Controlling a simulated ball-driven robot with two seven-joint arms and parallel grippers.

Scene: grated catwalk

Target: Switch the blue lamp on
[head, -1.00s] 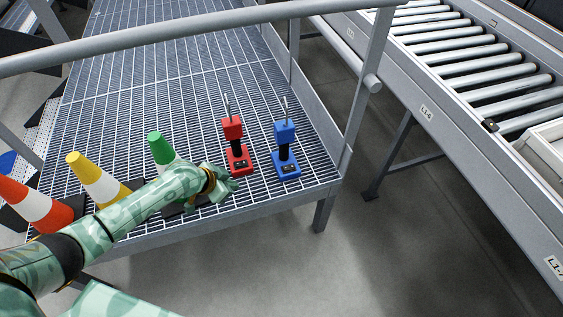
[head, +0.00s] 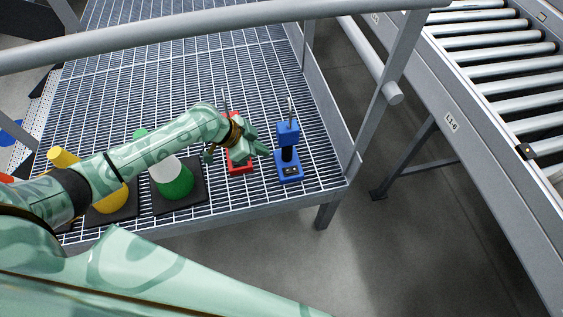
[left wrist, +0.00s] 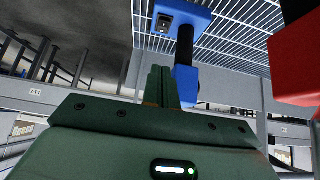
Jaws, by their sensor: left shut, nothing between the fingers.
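The blue lamp (head: 288,133) stands upright on the grating near its right front corner. Its base (head: 290,172) carries a small dark switch block. In the left wrist view the blue base (left wrist: 180,18) shows its dark rocker switch (left wrist: 163,23) at the top. My left gripper (head: 268,152) is shut and empty, its tips just left of the blue lamp's stem; I cannot tell whether they touch. In the left wrist view the closed fingers (left wrist: 161,84) point toward the blue lamp. My right gripper is not in view.
A red lamp (head: 240,168) stands left of the blue one, partly hidden behind my left gripper. A grey railing (head: 200,38) crosses above the platform. A roller conveyor (head: 505,60) stands right.

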